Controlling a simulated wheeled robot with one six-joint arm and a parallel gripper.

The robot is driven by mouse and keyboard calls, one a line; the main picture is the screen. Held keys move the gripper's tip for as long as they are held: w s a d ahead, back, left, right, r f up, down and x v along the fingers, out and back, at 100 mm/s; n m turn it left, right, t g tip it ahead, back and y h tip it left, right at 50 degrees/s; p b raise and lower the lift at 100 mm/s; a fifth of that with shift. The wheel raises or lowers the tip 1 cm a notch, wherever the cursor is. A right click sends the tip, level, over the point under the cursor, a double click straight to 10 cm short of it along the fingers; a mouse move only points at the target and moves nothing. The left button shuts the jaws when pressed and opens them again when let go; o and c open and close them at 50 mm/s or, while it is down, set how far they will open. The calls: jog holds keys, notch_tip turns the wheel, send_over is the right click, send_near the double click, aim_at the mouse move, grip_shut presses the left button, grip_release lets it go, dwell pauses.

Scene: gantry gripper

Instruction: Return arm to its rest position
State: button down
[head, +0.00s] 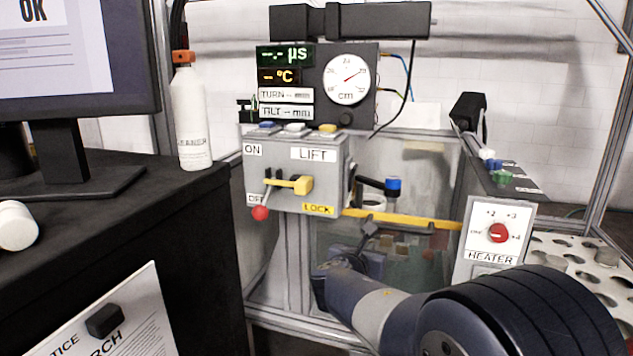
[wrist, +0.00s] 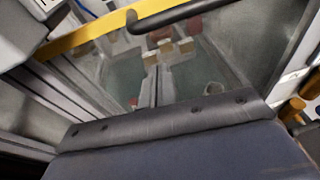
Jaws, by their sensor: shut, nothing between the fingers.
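My arm (head: 375,312) reaches in from the lower right of the head view, and its wrist bends up in front of the glass tank. My gripper (head: 370,230) shows small and dark just under the yellow bar (head: 420,220). It is shut with nothing held; whether it touches the bar I cannot tell. In the wrist view a dark bolted edge of my own hardware fills the bottom, the fingers are not clear, and the yellow bar (wrist: 90,37) crosses the top left.
The control box (head: 295,170) with its red-knobbed lever (head: 260,213) stands left of my gripper. The heater panel (head: 497,235) stands close on the right. A black desk (head: 200,225) with a white bottle (head: 190,120) is at left. A perforated white rack (head: 570,250) is at far right.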

notch_tip(320, 180, down, 30)
jog(key=b, duration=2.4)
jog(key=shift+r, duration=0.1)
jog(key=shift+s, duration=0.1)
